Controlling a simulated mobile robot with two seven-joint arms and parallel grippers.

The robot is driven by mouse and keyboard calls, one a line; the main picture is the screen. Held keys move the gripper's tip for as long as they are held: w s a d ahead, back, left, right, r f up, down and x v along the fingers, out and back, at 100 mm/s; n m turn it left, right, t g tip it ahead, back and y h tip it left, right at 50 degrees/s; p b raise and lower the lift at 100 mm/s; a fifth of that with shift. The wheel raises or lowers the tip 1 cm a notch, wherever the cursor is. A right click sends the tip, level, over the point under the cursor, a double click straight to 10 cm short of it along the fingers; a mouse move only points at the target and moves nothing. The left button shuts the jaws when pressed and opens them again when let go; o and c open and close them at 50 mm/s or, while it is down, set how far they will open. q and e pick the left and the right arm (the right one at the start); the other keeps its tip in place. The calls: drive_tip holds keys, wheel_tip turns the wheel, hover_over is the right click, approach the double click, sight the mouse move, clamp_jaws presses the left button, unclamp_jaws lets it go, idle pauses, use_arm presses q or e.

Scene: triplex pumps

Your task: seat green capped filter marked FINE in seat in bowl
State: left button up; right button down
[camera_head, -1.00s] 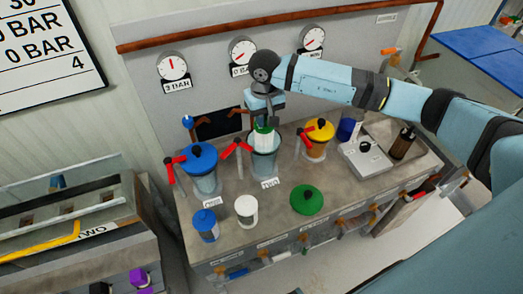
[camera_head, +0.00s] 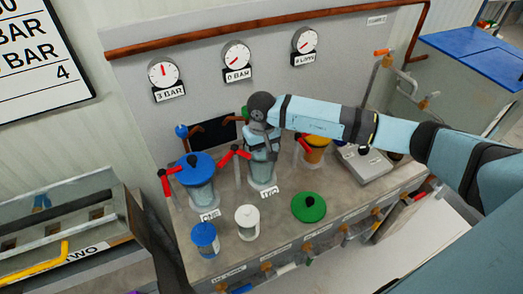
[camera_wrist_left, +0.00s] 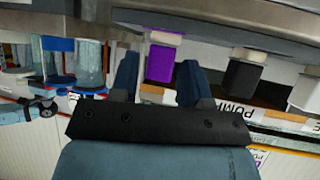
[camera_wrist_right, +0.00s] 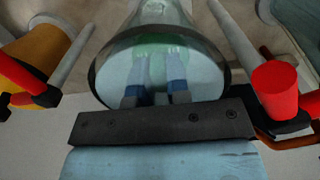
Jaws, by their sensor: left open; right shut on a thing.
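The middle bowl (camera_head: 262,174), labelled TWO, is clear and stands open on the bench. My right gripper (camera_head: 262,152) points down into it from above. In the right wrist view the fingers (camera_wrist_right: 157,72) reach inside the bowl's dark rim (camera_wrist_right: 222,52) and are shut on the green cap (camera_wrist_right: 155,42) of the filter. The filter's body and FINE mark are hidden, and I cannot tell whether it touches the seat. My left gripper (camera_wrist_left: 159,75) is open and empty, away from the bowl, with a purple block (camera_wrist_left: 160,62) beyond its fingers.
A blue-lidded bowl (camera_head: 195,168) stands left and a yellow-lidded one (camera_head: 315,152) right, with red-handled valves (camera_head: 235,152) between. A grey tray (camera_head: 366,165) is at right.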

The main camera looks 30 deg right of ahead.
drive_tip(key=shift+f, duration=0.15)
drive_tip(key=c, duration=1.1)
unclamp_jaws()
drive_tip(key=shift+r, duration=0.2)
wheel_tip(320, 180, up, 12)
drive_tip(key=p, duration=0.3)
drive_tip(key=shift+p, duration=0.4)
drive_tip(key=shift+a+f, duration=0.1)
